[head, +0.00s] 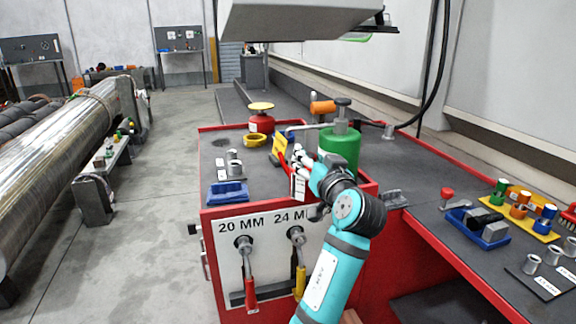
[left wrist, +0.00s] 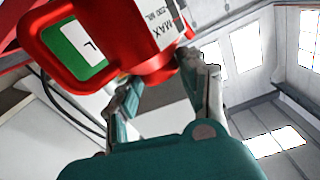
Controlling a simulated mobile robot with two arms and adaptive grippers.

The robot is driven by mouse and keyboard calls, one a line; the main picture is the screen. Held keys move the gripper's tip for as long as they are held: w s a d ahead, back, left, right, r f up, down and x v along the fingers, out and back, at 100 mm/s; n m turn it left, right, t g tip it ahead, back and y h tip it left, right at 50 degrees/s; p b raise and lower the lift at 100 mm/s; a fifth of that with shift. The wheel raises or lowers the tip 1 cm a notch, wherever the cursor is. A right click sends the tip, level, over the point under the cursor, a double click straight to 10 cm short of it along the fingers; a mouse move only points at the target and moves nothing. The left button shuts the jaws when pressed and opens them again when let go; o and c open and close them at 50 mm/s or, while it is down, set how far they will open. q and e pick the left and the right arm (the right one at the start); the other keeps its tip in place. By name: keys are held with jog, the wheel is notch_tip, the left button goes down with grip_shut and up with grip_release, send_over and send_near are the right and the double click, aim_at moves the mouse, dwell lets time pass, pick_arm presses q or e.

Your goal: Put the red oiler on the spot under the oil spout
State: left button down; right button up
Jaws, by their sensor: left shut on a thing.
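My left gripper (head: 305,168) is over the red cabinet's dark top, in front of the green can (head: 341,150). It is shut on the red oiler (left wrist: 115,28). In the left wrist view, the oiler has a MAX scale and a looped handle with a green and white label. The gripper's fingers (left wrist: 160,72) meet its near end. In the head view only a narrow red part (head: 284,160) shows beside the fingers, and most of the oiler is hidden. A dark round spot (head: 222,142) lies on the cabinet top at the left. I cannot make out the oil spout for certain.
A red container with a yellow lid (head: 262,123) and a yellow ring (head: 254,140) stand behind. A blue tray (head: 228,193) and grey metal cylinders (head: 235,168) are at the left. The right bench holds a yellow board (head: 540,235). A large grey housing (head: 290,18) hangs above.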

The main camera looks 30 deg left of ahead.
pick_arm(q)
jog(key=w+a+f+b, duration=0.1)
jog(key=w+a+f, duration=0.3)
jog(key=a, duration=0.5)
jog(key=w, duration=0.2)
jog(key=shift+w+a+f, duration=0.3)
jog(key=shift+w+a, duration=0.05)
pick_arm(e)
jog(key=v, duration=0.4)
jog(key=shift+w, duration=0.3)
pick_arm(q)
jog(key=c, duration=0.7)
grip_release()
jog(key=shift+d, duration=0.1)
